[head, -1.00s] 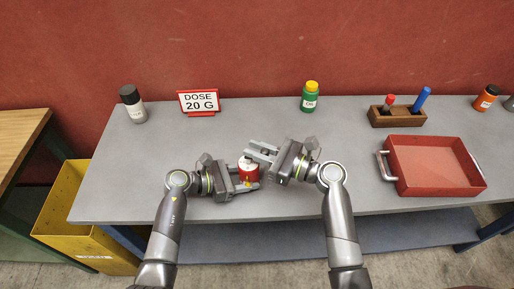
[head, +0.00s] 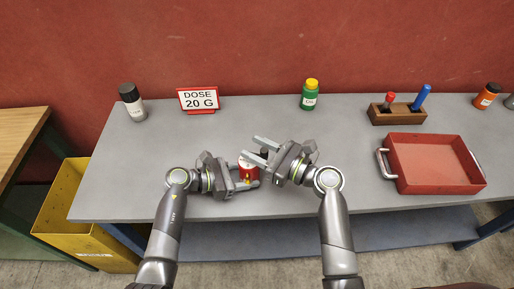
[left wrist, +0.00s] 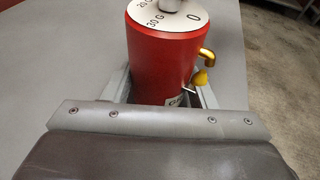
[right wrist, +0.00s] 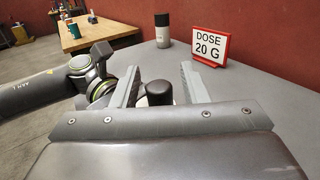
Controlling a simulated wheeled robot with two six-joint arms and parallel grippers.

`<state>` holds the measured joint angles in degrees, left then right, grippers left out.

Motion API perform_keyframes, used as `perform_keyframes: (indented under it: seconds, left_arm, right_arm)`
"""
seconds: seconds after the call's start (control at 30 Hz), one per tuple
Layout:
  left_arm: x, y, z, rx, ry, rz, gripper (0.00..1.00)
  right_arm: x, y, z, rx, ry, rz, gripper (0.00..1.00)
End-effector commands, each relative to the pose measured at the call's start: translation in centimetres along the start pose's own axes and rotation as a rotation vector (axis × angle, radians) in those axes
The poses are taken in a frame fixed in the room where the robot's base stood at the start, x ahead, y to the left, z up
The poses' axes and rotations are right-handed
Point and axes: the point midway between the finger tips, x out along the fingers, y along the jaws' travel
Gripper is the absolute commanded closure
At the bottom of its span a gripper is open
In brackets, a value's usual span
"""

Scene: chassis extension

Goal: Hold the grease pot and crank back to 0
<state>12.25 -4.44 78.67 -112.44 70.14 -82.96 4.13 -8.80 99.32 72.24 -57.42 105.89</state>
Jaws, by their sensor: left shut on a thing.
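The red grease pot (head: 249,173) stands near the bench's front edge, with my left gripper (head: 246,177) shut around its body. In the left wrist view the pot (left wrist: 160,60) shows a white dial top (left wrist: 178,20) marked 0, 30 G and a partly cut-off 20 mark, and a brass spout (left wrist: 207,56). The grey crank hub is cut off at the top edge; its reading cannot be told. My right gripper (head: 262,150) is open above the pot. In the right wrist view the black crank knob (right wrist: 159,93) shows between its spread fingers, with gaps on both sides.
The grey bench (head: 200,145) is clear behind the grippers. A "DOSE 20 G" sign (head: 199,101), a black-capped bottle (head: 132,103) and a green bottle (head: 309,96) stand at the back. A wooden holder (head: 398,115) and a red tray (head: 433,165) are on the right.

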Motion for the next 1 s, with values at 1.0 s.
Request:
perform_keyframes:
  seconds: [1.0]
  left_arm:
    - [-0.1, 0.0, -0.1, 0.0, 0.002, 0.001, 0.61]
  right_arm:
    - [-11.7, 0.0, -0.1, 0.0, 0.001, 0.0, 0.6]
